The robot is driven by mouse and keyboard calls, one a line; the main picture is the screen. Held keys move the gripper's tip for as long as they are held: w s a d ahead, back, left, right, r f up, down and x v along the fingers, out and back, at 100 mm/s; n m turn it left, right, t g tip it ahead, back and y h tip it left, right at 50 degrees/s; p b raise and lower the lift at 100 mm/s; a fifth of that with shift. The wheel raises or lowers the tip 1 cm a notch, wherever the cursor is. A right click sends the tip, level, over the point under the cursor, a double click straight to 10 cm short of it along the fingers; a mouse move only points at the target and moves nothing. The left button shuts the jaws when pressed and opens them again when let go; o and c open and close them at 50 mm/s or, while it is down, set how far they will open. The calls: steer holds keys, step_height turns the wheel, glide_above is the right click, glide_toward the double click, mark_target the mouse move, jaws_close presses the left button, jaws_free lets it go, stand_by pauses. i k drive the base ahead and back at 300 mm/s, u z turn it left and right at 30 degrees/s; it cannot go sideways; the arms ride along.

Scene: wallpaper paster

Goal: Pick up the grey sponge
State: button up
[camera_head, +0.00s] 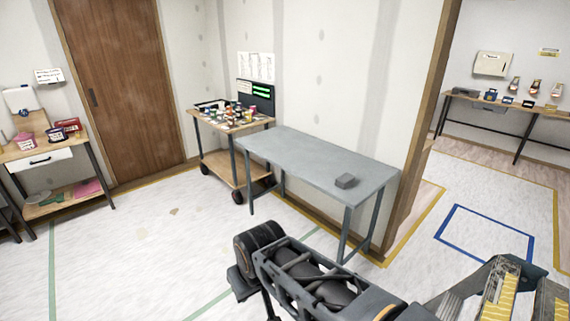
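The grey sponge (346,181) is a small dark grey block. It lies flat on the right part of the grey metal table (300,160), near its front edge. My gripper (527,296) is in the lower right corner, with two dark fingers with yellow pads standing apart. It is cut off by the picture's edge. I see nothing between the fingers. It is well apart from the sponge, nearer to me and to the right.
My arm crosses the bottom middle. A wheeled cart (222,165) crowded with small items stands left of the table. A wooden workbench (45,150) is at far left, a long shelf table (520,106) at far right. A doorway frame adjoins the table. The white floor before it is clear.

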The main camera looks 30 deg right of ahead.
mark_target(343, 182)
steer(key=z, duration=0.05)
steer(key=i, duration=1.75)
steer(key=z, duration=1.35)
steer(key=i, duration=1.15)
steer(key=z, duration=0.9)
steer(key=i, duration=0.2)
steer(key=z, duration=0.15)
